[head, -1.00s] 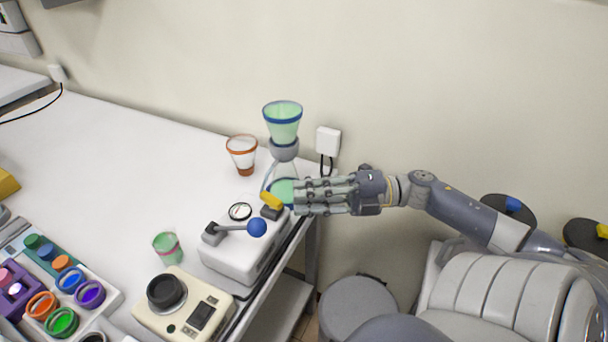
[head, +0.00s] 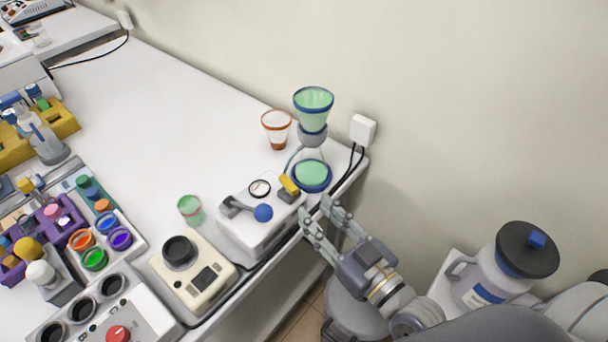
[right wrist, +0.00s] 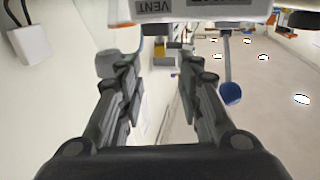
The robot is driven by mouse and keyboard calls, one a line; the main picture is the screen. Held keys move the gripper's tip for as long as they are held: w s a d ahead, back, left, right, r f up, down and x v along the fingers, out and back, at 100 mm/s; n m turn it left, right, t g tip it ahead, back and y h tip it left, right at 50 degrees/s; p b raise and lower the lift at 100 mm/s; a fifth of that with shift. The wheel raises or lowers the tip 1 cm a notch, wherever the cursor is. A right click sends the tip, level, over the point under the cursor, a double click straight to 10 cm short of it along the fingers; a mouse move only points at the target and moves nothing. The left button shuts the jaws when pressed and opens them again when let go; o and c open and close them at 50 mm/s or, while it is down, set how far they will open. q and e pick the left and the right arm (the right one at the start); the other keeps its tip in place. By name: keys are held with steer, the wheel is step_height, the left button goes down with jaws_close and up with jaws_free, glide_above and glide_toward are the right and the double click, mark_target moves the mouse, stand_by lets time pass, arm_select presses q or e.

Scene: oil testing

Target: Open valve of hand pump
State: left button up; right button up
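The hand pump (head: 262,234) is a white box at the table's right edge, with a round gauge (head: 259,188) and a grey lever ending in a blue ball (head: 263,213). Its yellow valve handle (head: 290,186) sits at the back right corner. My right gripper (head: 316,212) is open and empty, just to the right of the pump, fingers pointing at the valve side. In the right wrist view the yellow valve handle (right wrist: 160,48) shows between the spread fingers (right wrist: 157,78), beyond their tips. The blue ball (right wrist: 230,93) is right of them. My left gripper is out of view.
A glass funnel flask with green liquid (head: 312,130) stands close behind the valve. An orange-rimmed cup (head: 277,128) is left of it. A cream device (head: 195,275) sits in front of the pump. A wall socket (head: 362,130) with cables is behind.

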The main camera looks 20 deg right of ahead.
mark_target(296, 191)
steer(key=p+x, duration=0.2)
steer(key=x, duration=0.7)
steer(key=shift+w+a, duration=0.15)
steer(key=shift+w, duration=0.1)
steer(key=shift+w+a, duration=0.2)
steer(key=shift+w, duration=0.35)
jaws_close()
